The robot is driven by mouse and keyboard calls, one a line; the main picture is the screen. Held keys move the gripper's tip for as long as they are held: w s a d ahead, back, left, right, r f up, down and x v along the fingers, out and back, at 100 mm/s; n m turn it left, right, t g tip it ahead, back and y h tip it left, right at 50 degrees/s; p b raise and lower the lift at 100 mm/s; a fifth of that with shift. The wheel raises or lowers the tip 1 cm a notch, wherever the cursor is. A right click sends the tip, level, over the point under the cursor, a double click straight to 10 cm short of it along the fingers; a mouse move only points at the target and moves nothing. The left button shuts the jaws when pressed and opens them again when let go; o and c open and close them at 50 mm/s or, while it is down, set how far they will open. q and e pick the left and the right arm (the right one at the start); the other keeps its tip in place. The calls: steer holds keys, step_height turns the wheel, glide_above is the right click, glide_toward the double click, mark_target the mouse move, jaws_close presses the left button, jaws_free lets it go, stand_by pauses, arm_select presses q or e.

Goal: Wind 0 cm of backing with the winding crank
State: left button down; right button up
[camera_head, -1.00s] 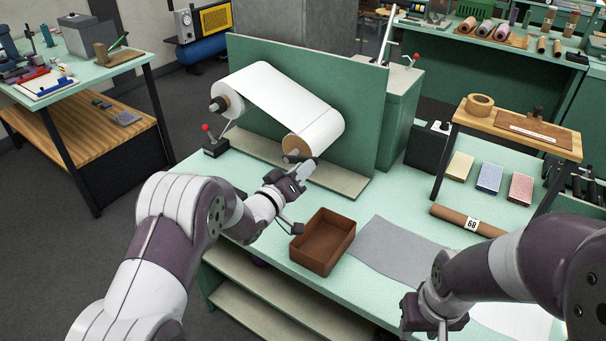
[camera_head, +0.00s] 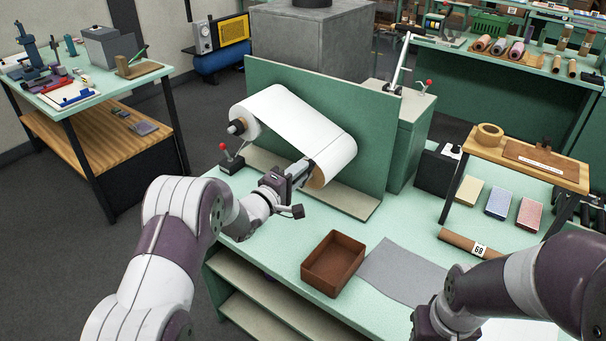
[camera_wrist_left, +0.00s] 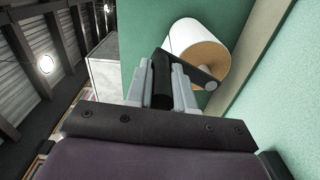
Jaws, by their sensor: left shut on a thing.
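The white backing (camera_head: 290,122) runs between two rolls in front of a green upright panel (camera_head: 368,125). The right roll (camera_head: 335,162) is at the near lower end and also shows in the left wrist view (camera_wrist_left: 195,42). My left gripper (camera_head: 297,174) is at this roll's front end. In the left wrist view its fingers (camera_wrist_left: 163,85) are shut on the dark handle of the winding crank (camera_wrist_left: 162,80). The crank's arm (camera_wrist_left: 198,74) reaches to the roll's core. My right gripper (camera_head: 430,325) is low at the right, its fingertips out of sight.
A lever with a red knob (camera_head: 231,158) stands left of the rolls. A brown open tray (camera_head: 333,263), a grey sheet (camera_head: 402,270) and a brown tube marked 68 (camera_head: 470,243) lie on the green bench. A small wooden shelf (camera_head: 515,157) stands at the right.

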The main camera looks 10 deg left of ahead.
arm_select(q)
steer(key=shift+w+a+r, duration=0.2)
steer(key=shift+w+a, duration=0.05)
steer(key=shift+a, duration=0.2)
stand_by(0.3)
steer(key=c, duration=1)
jaws_free()
steer(key=shift+o, duration=0.2)
steer(key=b+v, duration=0.2)
steer(key=v, duration=1)
steer(key=shift+s+a+b, duration=0.25)
steer(key=shift+s+b, duration=0.05)
steer(key=shift+b, duration=0.05)
